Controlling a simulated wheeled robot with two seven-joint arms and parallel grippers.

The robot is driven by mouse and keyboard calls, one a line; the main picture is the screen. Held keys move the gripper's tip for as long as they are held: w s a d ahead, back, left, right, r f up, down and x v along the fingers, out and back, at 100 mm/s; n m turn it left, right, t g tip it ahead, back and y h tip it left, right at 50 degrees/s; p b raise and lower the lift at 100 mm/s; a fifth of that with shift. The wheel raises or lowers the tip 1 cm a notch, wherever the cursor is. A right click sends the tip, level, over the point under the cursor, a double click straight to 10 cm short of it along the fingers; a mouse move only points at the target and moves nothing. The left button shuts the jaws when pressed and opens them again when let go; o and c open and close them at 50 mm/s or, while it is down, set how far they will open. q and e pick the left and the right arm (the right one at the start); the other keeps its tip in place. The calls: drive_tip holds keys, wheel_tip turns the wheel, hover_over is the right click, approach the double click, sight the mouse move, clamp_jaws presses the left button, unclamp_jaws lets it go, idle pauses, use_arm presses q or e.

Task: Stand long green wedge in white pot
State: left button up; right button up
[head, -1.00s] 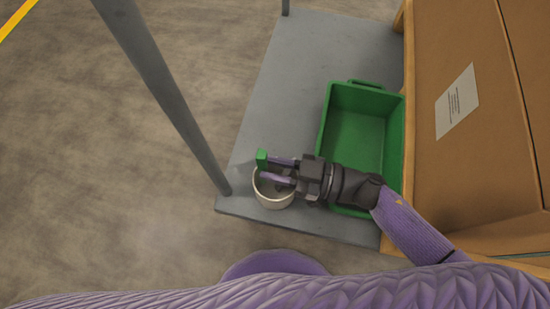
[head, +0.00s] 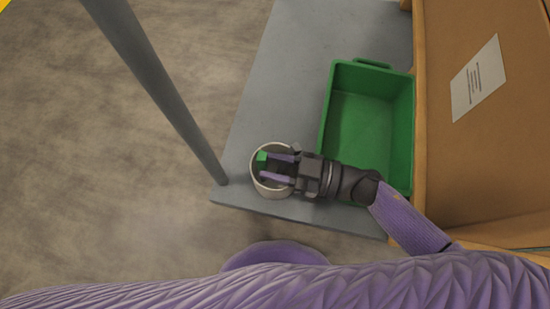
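The white pot (head: 257,185) stands near the front left corner of the grey platform, its opening facing up. My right gripper (head: 265,168) reaches over the pot from the right, with its two purple fingers above the opening. The green wedge (head: 262,157) shows as a small green end at the fingertips, inside the outline of the pot's rim. The gripper appears shut on it. The rest of the wedge is hidden, and I cannot tell how deep it is or whether it touches the pot. My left gripper is out of view.
A green bin (head: 357,125) stands right of the pot, partly under my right arm. A grey post (head: 165,95) rises at the platform's left edge. The platform (head: 290,70) is clear behind the pot.

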drive_tip(key=o, duration=0.4)
drive_tip(key=shift+c, duration=0.2)
wheel_tip(320, 180, up, 3)
drive_tip(key=shift+f+p, duration=0.15)
drive_tip(key=shift+p, duration=0.95)
use_arm(q)
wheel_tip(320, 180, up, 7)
drive_tip(key=p, duration=0.5)
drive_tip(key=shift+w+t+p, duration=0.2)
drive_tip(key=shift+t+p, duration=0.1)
drive_tip(key=shift+p, duration=0.1)
use_arm(e)
wheel_tip(320, 180, up, 7)
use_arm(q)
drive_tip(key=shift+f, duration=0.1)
